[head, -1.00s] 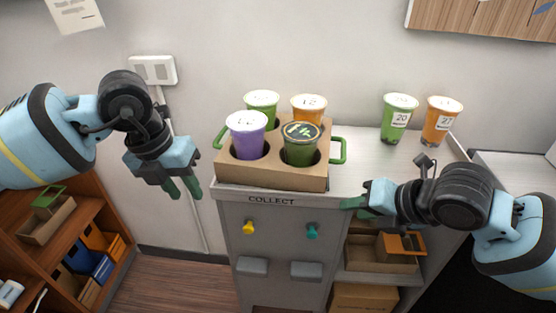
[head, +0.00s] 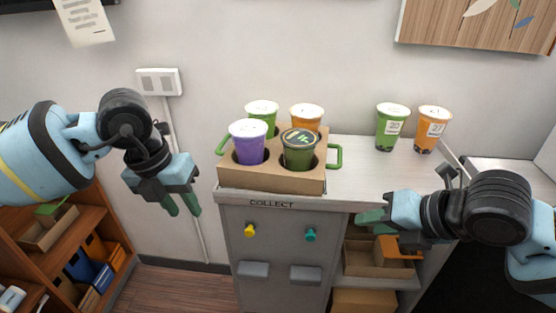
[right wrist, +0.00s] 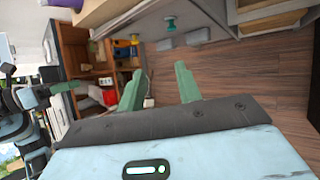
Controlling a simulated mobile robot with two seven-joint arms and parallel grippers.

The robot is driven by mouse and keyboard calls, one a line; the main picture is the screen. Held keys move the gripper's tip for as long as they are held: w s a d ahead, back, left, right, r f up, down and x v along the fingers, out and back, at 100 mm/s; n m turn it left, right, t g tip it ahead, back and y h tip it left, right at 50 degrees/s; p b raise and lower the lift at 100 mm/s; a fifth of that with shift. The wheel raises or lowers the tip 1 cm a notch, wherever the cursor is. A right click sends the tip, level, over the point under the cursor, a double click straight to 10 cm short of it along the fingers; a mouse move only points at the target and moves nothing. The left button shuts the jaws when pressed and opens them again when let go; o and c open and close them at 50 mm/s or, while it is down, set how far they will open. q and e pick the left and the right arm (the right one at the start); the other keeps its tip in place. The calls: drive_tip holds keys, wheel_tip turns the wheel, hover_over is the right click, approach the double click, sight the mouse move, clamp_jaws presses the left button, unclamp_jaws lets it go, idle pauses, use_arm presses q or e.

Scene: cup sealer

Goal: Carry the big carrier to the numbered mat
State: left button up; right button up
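The big carrier (head: 272,181) is a brown cardboard tray with green side handles, standing on the counter above the word COLLECT. It holds a purple cup (head: 249,146), a dark green cup (head: 299,152), a light green cup (head: 262,112) and an orange cup (head: 307,115). My left gripper (head: 182,206) hangs open and empty, left of the carrier and below counter height. My right gripper (head: 368,220) is in front of the counter, right of and below the carrier. In the right wrist view its green fingers (right wrist: 158,88) are apart with nothing between them. I see no numbered mat.
A green cup (head: 391,127) and an orange cup (head: 431,130) stand at the counter's back right. The counter (head: 365,178) is clear between them and its front edge. A wooden shelf (head: 95,225) stands at the lower left.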

drive_tip(key=v, duration=0.7)
drive_tip(key=shift+s+r, duration=0.25)
drive_tip(key=shift+d, duration=0.15)
